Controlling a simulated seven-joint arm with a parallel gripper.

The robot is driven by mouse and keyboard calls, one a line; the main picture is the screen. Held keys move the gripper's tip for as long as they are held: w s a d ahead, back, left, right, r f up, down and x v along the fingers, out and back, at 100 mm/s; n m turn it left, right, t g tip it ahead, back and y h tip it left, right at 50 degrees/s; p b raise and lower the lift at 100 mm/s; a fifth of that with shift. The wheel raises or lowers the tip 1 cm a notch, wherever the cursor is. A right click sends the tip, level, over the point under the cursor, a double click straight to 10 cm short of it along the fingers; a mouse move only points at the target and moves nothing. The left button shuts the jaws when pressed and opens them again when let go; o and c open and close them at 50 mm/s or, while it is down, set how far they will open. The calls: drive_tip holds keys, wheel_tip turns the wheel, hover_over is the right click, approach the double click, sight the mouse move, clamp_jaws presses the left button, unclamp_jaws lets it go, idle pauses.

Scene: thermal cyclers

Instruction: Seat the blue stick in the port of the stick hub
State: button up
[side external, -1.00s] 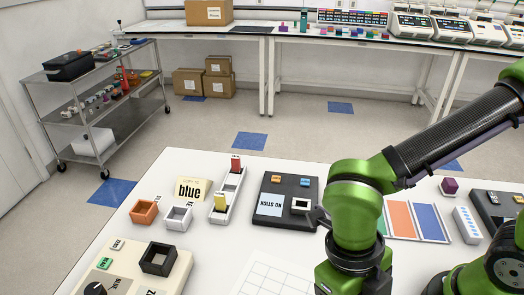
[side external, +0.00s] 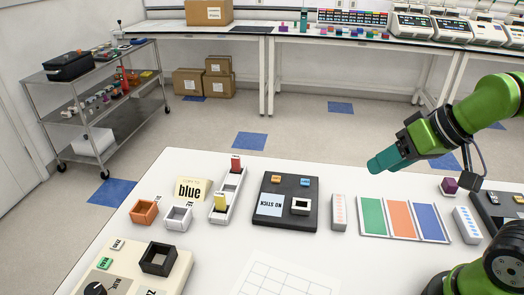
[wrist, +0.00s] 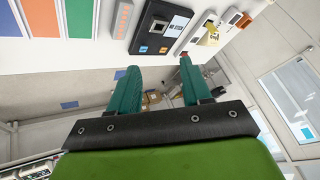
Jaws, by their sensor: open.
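The stick hub (side external: 270,224) is a black box on the white table, with a pale "NO STICK" panel, an orange button and a blue button. Its white-rimmed port (side external: 300,206) looks dark inside. The hub also shows upside down in the wrist view (wrist: 150,33). A white stick rack (side external: 235,187) holds a red stick (side external: 236,165) and a yellow stick (side external: 220,201). I cannot make out a blue stick in either view. My gripper (wrist: 157,78) has its teal fingers apart and nothing between them. In the side view it (side external: 374,166) is raised, to the right of the hub.
A card reading "blue" (side external: 191,190) stands beside the rack. An orange box (side external: 144,212) and a white box (side external: 178,217) sit nearby. A white strip (side external: 338,213) and a colour-panel mat (side external: 372,217) lie right of the hub. A beige console (side external: 120,270) is at front left.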

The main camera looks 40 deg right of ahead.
drive_tip(key=shift+d+r+m, duration=0.2)
drive_tip(key=shift+d+m, duration=0.2)
drive_tip(key=shift+m, duration=0.4)
